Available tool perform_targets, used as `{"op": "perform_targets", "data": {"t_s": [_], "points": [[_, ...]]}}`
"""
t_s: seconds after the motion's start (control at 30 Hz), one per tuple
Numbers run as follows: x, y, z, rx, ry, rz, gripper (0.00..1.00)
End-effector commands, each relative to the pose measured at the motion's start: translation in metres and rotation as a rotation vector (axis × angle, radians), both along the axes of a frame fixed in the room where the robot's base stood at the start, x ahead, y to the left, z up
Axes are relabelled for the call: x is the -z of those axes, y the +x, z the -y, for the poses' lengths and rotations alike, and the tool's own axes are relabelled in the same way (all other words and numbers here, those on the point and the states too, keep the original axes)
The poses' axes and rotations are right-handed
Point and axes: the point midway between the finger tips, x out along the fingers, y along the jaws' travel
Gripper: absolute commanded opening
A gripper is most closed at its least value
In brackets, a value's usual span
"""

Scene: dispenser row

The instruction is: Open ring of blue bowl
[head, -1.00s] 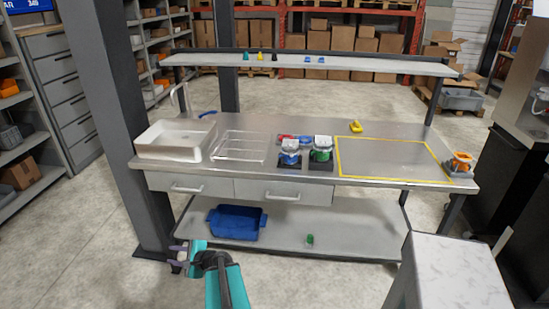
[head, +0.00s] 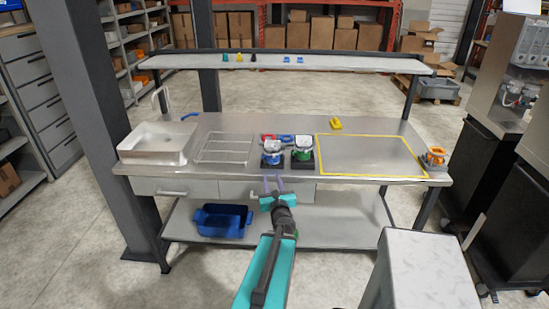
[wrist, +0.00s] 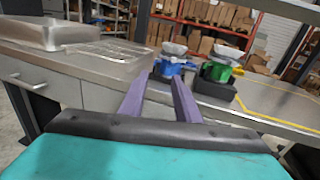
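The blue bowl (head: 271,149) stands on a dark base on the steel bench, left of a similar green bowl (head: 303,149). Each has a pale, whitish part on top. In the wrist view the blue bowl (wrist: 171,68) is ahead, just above and between my fingertips, with the green bowl (wrist: 217,71) to its right. Details of the blue ring are too small to tell. My gripper (head: 273,180) is in front of the bench's front edge, short of the blue bowl and not touching it. Its two purple fingers (wrist: 160,82) are apart with nothing between them.
A wire rack (head: 224,148) and a white sink tray (head: 158,144) are on the left of the bench. Red and blue pieces lie behind the bowls. A yellow-outlined area (head: 370,157) on the right is clear. A raised shelf (head: 300,63) runs along the back.

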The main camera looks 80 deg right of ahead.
Motion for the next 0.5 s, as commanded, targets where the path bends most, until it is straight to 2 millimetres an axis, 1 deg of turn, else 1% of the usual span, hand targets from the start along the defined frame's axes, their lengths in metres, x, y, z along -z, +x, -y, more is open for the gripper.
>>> {"op": "perform_targets", "data": {"t_s": [0.03, 0.13, 0.23, 0.5], "points": [[-0.005, -0.012, 0.003, 0.024, 0.004, 0.020, 0.30], [-0.009, -0.025, 0.006, 0.050, 0.008, 0.046, 0.30], [-0.010, -0.028, 0.007, 0.057, 0.009, 0.054, 0.30], [-0.009, -0.028, 0.007, 0.056, 0.009, 0.052, 0.30]]}}
